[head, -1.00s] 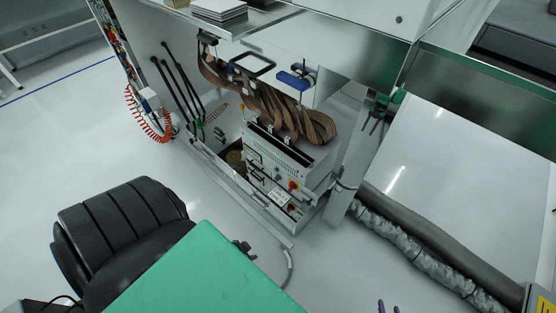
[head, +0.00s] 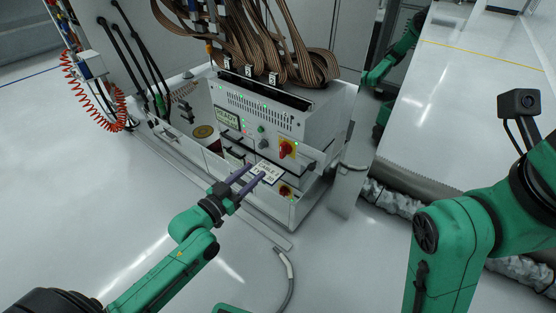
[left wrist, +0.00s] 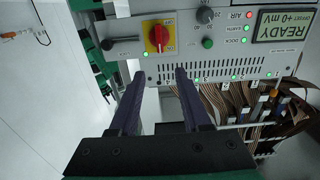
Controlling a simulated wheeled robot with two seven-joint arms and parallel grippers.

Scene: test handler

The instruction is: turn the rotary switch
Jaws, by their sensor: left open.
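The rotary switch (head: 287,149) is a red handle on a yellow plate, on the front of a white control unit (head: 262,112). In the left wrist view the switch (left wrist: 158,37) shows just beyond my fingertips, its red handle running roughly up and down the picture. My left gripper (head: 254,172) is open and empty, its two dark fingers pointing at the panel. In the left wrist view the gripper (left wrist: 160,73) has a finger on each side of the switch's line, apart from it. My right arm (head: 450,240) shows at the right; its gripper is out of view.
A second red knob (head: 285,191) sits on the lower unit, and a white label card (head: 266,172) is near my fingers. In the left wrist view a black handle (left wrist: 120,43) and a grey knob (left wrist: 205,15) flank the switch. Brown cables (head: 305,65) hang above.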

